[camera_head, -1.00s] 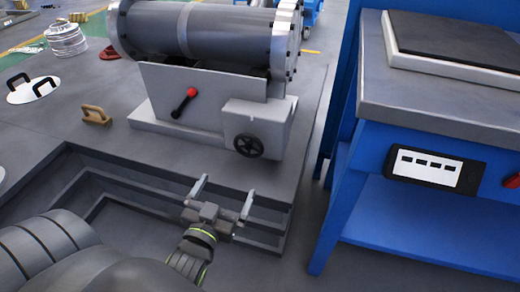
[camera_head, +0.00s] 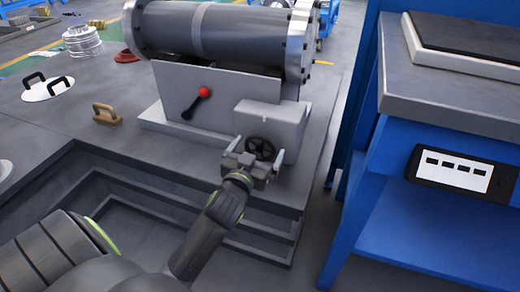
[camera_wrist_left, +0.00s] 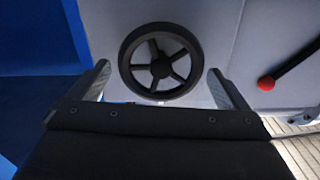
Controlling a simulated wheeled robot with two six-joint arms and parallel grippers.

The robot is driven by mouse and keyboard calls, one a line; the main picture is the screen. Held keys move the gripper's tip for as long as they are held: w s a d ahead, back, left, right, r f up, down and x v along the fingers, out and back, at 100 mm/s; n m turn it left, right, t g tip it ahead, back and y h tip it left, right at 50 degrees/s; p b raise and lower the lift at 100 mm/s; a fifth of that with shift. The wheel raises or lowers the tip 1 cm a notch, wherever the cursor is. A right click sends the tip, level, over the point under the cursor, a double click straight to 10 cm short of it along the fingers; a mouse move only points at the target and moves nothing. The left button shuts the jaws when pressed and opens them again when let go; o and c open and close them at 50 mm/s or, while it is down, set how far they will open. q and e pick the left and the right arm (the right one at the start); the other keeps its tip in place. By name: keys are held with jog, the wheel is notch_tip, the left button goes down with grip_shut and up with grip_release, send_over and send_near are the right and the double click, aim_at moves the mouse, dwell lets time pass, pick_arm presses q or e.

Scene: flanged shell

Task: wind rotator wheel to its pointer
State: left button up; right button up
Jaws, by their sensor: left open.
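The rotator wheel (camera_head: 261,148) is a small black spoked handwheel on the front of the grey gearbox (camera_head: 272,118). It also shows in the left wrist view (camera_wrist_left: 160,64), face on, with a small pale mark just below its rim. My left gripper (camera_head: 258,155) is in front of the wheel. In the wrist view its two fingers (camera_wrist_left: 164,82) are open, one on each side of the wheel's lower part, with a gap to the rim on both sides. I cannot tell whether the pale mark is the pointer. The right gripper is not in view.
A lever with a red knob (camera_head: 203,92) sits left of the gearbox, below the large grey flanged shell (camera_head: 215,30). A tan handle (camera_head: 107,115) lies at left.

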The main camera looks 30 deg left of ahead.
pick_arm(q)
jog(key=shift+x, duration=0.9)
jog(key=c, duration=0.9)
dwell(0.4)
jog(key=o, duration=0.9)
